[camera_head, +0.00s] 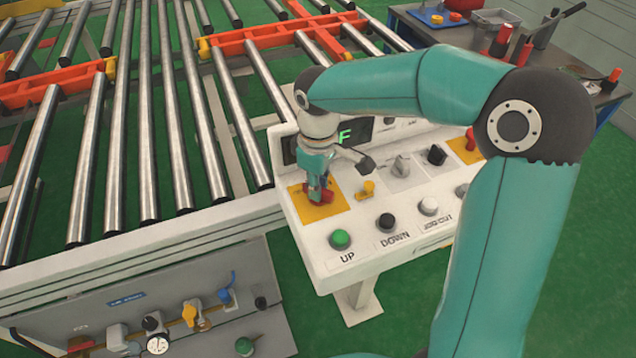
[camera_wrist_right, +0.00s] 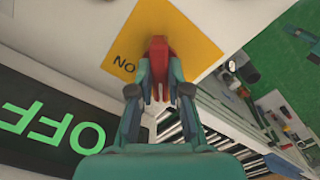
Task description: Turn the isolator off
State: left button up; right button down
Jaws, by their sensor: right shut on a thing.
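The isolator is a red rotary handle (camera_head: 318,196) on a yellow square plate (camera_head: 334,209) at the left end of the white control panel. In the right wrist view the red handle (camera_wrist_right: 158,58) sits between my fingertips, with the yellow plate (camera_wrist_right: 196,42) behind it and the letters "NO" partly showing. My right gripper (camera_head: 317,186) points down at the plate and is shut on the red handle. A dark display (camera_wrist_right: 45,125) reads "OFF" in green in the right wrist view; in the head view my arm covers part of it. My left gripper is not in view.
The panel also holds a green UP button (camera_head: 340,239), a black DOWN button (camera_head: 386,222), a yellow switch (camera_head: 367,189) and several other knobs. A roller conveyor (camera_head: 150,130) lies to the left. A tool bench (camera_head: 590,85) stands at the back right.

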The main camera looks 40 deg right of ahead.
jog(key=shift+w+d+r+n, duration=0.1)
jog(key=shift+n, duration=0.4)
jog(key=c, duration=1.1)
grip_release()
notch_tip(320, 180, up, 12)
jog(key=shift+f, duration=0.1)
